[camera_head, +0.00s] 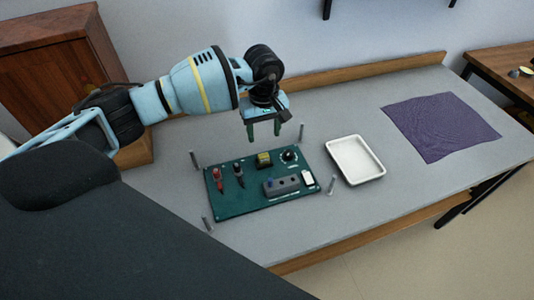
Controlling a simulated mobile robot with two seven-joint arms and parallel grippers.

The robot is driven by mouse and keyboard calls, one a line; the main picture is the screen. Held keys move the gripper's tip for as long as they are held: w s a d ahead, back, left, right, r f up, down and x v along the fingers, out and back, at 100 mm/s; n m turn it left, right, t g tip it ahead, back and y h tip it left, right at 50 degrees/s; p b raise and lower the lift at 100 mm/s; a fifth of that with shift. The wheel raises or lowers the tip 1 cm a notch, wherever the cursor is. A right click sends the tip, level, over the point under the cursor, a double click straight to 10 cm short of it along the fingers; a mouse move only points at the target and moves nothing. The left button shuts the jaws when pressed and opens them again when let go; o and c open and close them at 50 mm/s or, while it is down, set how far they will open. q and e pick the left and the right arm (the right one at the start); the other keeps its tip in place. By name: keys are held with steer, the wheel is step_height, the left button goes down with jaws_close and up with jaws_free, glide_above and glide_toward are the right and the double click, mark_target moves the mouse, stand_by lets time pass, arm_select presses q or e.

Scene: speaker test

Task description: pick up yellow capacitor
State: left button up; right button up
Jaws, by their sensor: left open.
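A small yellow block (264,160), which looks like the yellow capacitor, sits near the back edge of the green board (232,200). The board lies flat on the grey table. My left gripper (264,132) is open and empty, with its fingers pointing down. In the picture it is just above the yellow block, and a gap shows between the fingertips and the block. I cannot tell the exact height. My right gripper is not in view.
The board also holds red and dark probes (217,172), a black knob (289,155) and a grey connector block (281,186). Metal posts (302,132) stand around it. A white tray (356,160) and a purple cloth (440,127) lie to the right. Bare table surrounds them.

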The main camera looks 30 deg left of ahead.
mark_target(263, 156)
arm_select(q)
steer(key=shift+s, duration=0.45)
steer(key=shift+s+f, duration=0.15)
steer(key=shift+f, duration=0.6)
steer(key=shift+w+f, duration=0.2)
steer(key=shift+f, duration=0.25)
steer(key=shift+s+d+f, duration=0.15)
steer(key=shift+s+f, duration=0.05)
steer(key=shift+f, duration=0.25)
step_height(263, 156, down, 4)
steer(key=shift+f+p, duration=0.1)
steer(key=shift+p, duration=0.2)
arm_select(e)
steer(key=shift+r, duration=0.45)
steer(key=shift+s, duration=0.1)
